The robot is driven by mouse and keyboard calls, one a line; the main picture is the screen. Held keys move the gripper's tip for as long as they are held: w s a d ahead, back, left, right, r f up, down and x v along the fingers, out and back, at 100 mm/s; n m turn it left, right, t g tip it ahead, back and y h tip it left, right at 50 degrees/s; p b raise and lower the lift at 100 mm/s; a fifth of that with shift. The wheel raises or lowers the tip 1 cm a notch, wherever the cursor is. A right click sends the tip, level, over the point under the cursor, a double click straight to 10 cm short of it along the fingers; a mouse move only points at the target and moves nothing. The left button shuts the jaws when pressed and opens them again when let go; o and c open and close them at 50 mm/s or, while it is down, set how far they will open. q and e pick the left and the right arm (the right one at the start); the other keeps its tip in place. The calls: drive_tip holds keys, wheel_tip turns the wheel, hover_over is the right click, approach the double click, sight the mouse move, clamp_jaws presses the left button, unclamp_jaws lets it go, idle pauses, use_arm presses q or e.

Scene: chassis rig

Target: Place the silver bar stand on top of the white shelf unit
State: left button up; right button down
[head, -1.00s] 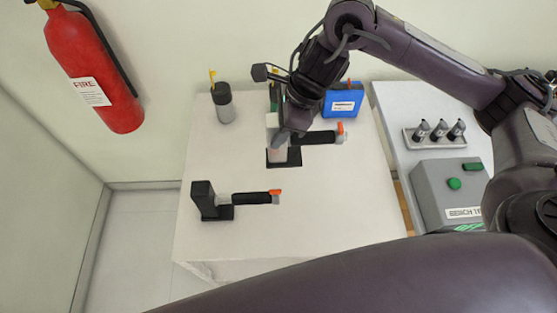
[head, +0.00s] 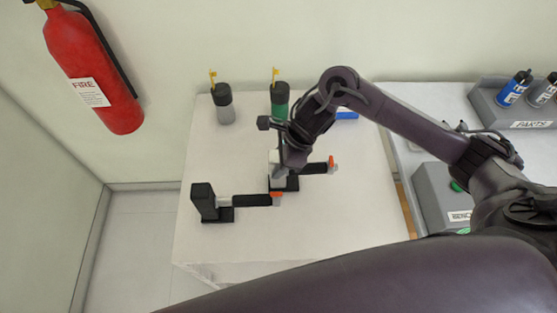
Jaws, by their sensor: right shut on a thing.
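The silver bar stand (head: 274,170) has a pale silver upright, a black base and a black side arm with an orange-tipped end. My right gripper (head: 284,166) is shut on its upright from above and hides part of it. My left gripper is not in view.
A similar black stand (head: 203,198) is close in front and left, its orange tip near the held stand's base. A grey bottle (head: 224,105) and green bottle (head: 280,100) stand behind. A blue box (head: 347,116) is mostly hidden. The front of the top is clear.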

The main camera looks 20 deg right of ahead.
drive_tip(key=c, duration=0.9)
unclamp_jaws()
drive_tip(key=b+v, duration=0.1)
drive_tip(key=v, duration=1.1)
drive_tip(key=shift+s, duration=0.1)
